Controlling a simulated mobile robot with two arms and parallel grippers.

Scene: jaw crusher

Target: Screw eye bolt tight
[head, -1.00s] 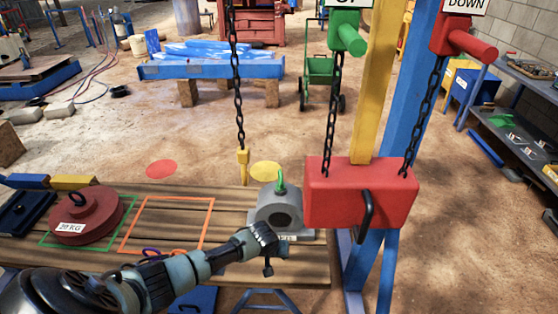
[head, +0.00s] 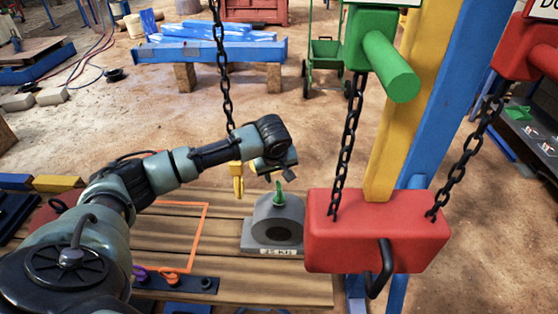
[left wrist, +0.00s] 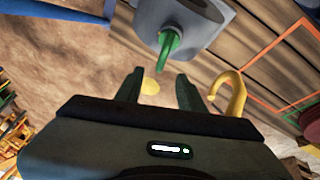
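The green eye bolt (head: 279,194) stands upright in the top of a grey bearing block (head: 259,226) on the wooden table. In the left wrist view the eye bolt (left wrist: 169,44) sits just beyond the fingertips, with the block (left wrist: 190,18) behind it. My left gripper (head: 272,166) hovers just above the eye bolt. In the left wrist view its two fingers (left wrist: 158,88) are apart with nothing between them. The threaded part of the bolt is hidden. My right gripper is not in view.
A yellow hook (head: 237,178) hangs on a chain (head: 223,80) close to my left gripper; it also shows in the left wrist view (left wrist: 238,95). A red hoist box (head: 375,230) hangs to the right. An orange frame (head: 206,235) marks bare table.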

